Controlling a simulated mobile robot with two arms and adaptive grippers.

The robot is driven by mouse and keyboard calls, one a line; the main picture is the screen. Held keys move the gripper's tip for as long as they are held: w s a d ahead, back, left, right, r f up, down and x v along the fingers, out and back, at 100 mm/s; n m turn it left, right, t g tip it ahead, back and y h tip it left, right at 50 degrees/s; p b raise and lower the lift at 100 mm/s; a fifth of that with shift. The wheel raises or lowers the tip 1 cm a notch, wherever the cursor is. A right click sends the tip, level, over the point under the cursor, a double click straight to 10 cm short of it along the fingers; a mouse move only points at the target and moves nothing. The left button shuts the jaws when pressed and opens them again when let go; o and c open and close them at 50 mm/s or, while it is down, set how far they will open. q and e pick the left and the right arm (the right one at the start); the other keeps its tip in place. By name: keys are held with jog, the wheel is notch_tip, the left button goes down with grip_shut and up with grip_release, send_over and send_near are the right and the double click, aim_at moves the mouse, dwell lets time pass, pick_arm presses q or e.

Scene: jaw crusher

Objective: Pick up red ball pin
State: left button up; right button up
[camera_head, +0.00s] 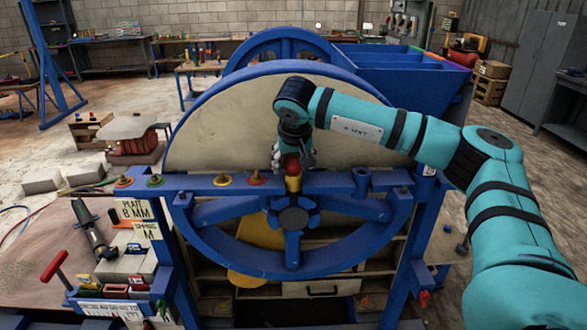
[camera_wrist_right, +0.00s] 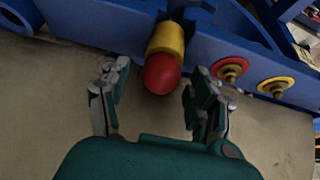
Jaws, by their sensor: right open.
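The red ball pin (camera_head: 293,182) has a red ball top and a yellow body, and stands at the middle of the blue beam in the head view. In the right wrist view, its red ball (camera_wrist_right: 161,74) and yellow body (camera_wrist_right: 167,39) show beside the blue beam. My right gripper (camera_head: 292,157) is open and points down over the pin. In the right wrist view, its fingers (camera_wrist_right: 156,85) are spread on either side of the ball, with visible gaps. The pin's lower end is hidden. My left gripper is not in view.
The blue beam (camera_head: 335,182) carries other pins: a yellow one (camera_head: 222,180) and an orange-red one (camera_head: 257,178) left of the ball pin. A big blue-rimmed wheel (camera_head: 220,130) stands close behind. A red T-handle (camera_head: 54,265) rises at lower left.

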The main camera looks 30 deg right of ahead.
jog(key=shift+r, duration=0.1)
grip_shut()
dwell(0.3)
